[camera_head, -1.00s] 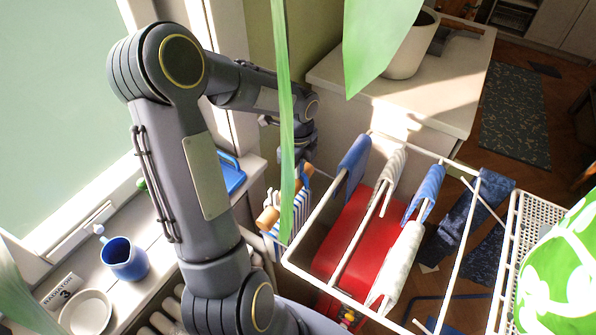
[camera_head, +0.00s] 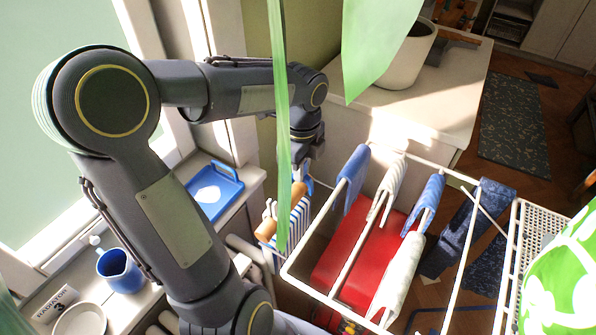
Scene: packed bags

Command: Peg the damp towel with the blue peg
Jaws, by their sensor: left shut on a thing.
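My left gripper (camera_head: 303,168) reaches down beside a striped peg bag (camera_head: 296,222) with a wooden handle. It is shut on a small blue thing, which looks like the blue peg (camera_head: 308,184); a leaf and the bag partly hide it. Several cloths hang on the white drying rack: a blue one (camera_head: 352,178), a white striped one (camera_head: 389,188), another blue one (camera_head: 425,203), a white one (camera_head: 398,274) and a dark blue one (camera_head: 458,238). I cannot tell which towel is damp. My right gripper is not in view.
The white rack (camera_head: 333,299) stands above a red object (camera_head: 346,262). Green leaves (camera_head: 376,45) hang close in front. A blue tray (camera_head: 222,205), a blue mug (camera_head: 119,270) and a white dish (camera_head: 80,321) sit on the sill. A white pot (camera_head: 405,58) stands on the cabinet.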

